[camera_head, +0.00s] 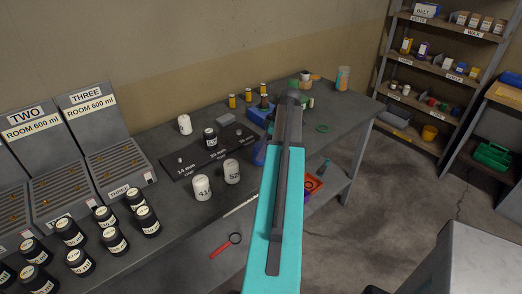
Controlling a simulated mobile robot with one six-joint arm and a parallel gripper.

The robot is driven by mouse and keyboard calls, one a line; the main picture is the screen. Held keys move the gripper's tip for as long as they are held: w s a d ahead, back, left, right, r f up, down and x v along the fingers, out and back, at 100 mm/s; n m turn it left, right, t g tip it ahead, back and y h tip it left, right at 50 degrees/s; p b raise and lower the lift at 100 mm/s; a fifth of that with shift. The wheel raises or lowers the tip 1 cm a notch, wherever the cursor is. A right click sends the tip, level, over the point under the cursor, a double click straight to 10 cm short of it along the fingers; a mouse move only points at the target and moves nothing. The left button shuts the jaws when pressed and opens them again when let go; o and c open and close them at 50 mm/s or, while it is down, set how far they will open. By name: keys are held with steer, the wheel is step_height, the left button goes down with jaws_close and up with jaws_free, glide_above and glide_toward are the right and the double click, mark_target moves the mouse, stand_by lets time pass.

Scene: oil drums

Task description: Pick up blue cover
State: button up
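My turquoise and dark grey arm (282,190) rises from the bottom middle and reaches over the workbench. My gripper cannot be made out; the arm hides what lies behind it. No thing is clearly recognisable as a blue cover. A blue box-like thing (257,116) sits on the bench just left of the arm's far end. A darker blue thing (259,154) shows at the bench's front edge, partly hidden behind the arm, and its shape is unclear.
The grey workbench (165,205) holds several black-and-white jars (114,239), white canisters (202,187) marked 41 and 52, a dark board (180,163), and slanted dispensers (115,160) at left. Shelves (440,75) stand at the back right. The floor between is open.

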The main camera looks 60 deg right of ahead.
steer(key=shift+p+x, duration=0.45)
steer(key=shift+x, duration=0.95)
steer(key=c, duration=1.2)
